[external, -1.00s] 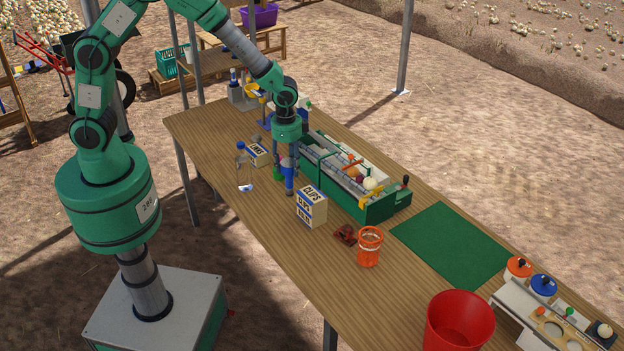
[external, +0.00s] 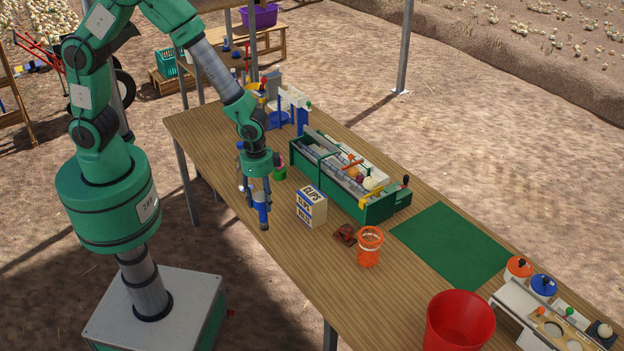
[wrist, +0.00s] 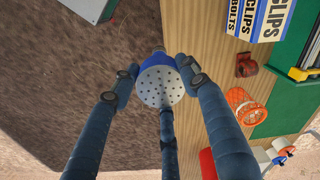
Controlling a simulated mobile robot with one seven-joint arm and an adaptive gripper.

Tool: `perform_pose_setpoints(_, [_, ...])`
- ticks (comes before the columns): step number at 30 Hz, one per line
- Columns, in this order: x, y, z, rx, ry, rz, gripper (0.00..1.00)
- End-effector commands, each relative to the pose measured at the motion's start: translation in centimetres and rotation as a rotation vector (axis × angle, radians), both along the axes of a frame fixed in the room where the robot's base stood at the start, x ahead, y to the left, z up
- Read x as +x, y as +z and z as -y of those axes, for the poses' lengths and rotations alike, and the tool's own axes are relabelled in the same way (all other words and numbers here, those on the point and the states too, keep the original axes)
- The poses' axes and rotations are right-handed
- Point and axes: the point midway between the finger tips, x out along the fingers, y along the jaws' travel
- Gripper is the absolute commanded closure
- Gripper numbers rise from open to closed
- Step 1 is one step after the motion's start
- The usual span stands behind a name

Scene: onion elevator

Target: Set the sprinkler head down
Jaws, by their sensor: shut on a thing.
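The sprinkler head (wrist: 160,86) has a pale round face with many small holes and a blue rim. In the wrist view it sits between the fingertips of my gripper (wrist: 160,74), which is shut on it, with the perforated face toward the camera. In the external view my gripper (external: 254,206) is at the near long edge of the wooden table (external: 320,262), left of the clips box. There the fingers mostly hide the sprinkler head. I cannot tell its exact height above the table.
A clips box (external: 311,206) stands right of my gripper. Beyond it is a green organiser (external: 378,209). A red-brown part (external: 345,234), an orange basket (external: 369,247), a red bucket (external: 459,322) and a bare green mat (external: 452,243) lie further right. Bare ground lies past the near edge.

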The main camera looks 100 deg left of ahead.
Motion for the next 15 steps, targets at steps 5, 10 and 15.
perform_pose_setpoints(5, [0.0, -2.7, 0.0, 0.000, 0.000, -0.001, 0.90])
perform_pose_setpoints(10, [0.0, -5.2, 0.0, 0.000, 0.000, -0.002, 0.90])
perform_pose_setpoints(15, [0.0, -6.7, 0.0, 0.000, 0.000, 0.000, 0.90])
